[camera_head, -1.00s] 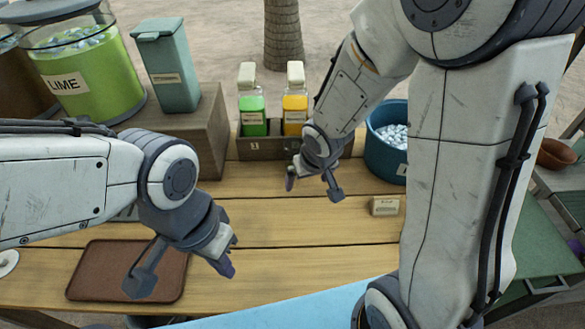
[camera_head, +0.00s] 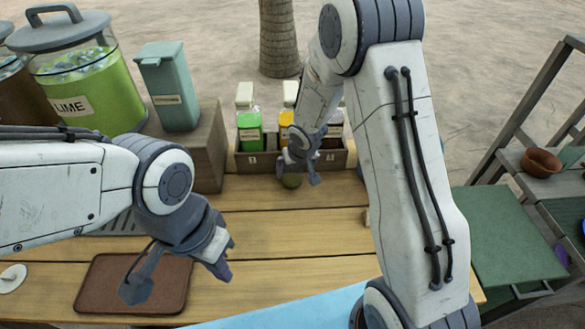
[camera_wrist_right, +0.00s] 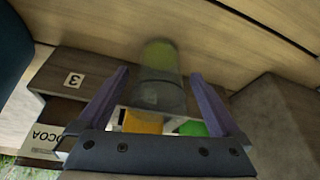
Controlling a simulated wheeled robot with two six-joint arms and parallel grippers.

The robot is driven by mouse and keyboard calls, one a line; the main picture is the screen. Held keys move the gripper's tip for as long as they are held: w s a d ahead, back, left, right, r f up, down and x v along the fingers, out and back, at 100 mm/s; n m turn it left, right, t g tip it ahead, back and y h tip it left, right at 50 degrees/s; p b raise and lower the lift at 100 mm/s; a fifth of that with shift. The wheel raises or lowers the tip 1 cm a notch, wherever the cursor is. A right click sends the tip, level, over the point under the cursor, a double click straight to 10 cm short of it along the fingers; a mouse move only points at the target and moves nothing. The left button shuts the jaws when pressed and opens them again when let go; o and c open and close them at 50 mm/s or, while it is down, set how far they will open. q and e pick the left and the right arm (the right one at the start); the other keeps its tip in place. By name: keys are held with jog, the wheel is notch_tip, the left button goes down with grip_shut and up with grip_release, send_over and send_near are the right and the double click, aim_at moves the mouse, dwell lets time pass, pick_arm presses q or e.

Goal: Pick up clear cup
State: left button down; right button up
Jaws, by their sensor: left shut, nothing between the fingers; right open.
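A see-through cup-like object (camera_wrist_right: 160,58) shows in the right wrist view, greenish at its upper part in the picture and greyer below. It is blurred, so I cannot tell if the green is its content. My right gripper (camera_wrist_right: 158,78) is open, with a finger on each side of it; contact is not visible. In the head view my right gripper (camera_head: 286,160) is in front of the bottle rack, just above a small dark greenish round shape (camera_head: 291,181) on the table. My left gripper (camera_head: 221,268) is shut and empty, beside the brown tray (camera_head: 90,290).
The bottle rack (camera_head: 262,163) holds green, yellow and other bottles behind my right gripper. A wooden block (camera_head: 208,150) with a teal bin (camera_head: 168,90) and the lime jar (camera_head: 85,95) stand at the left. The table's middle (camera_head: 290,222) is clear.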

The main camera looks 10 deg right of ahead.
jog(key=shift+w+p, duration=0.7)
jog(key=shift+w, duration=0.4)
jog(key=b+x, duration=0.1)
jog(key=x, duration=0.2)
jog(key=shift+b, duration=0.4)
pick_arm(q)
jog(key=shift+r, duration=0.3)
pick_arm(e)
jog(key=shift+s, duration=0.1)
jog(key=c, duration=1.2)
jog(key=shift+o, duration=0.2)
jog(key=shift+r, duration=0.1)
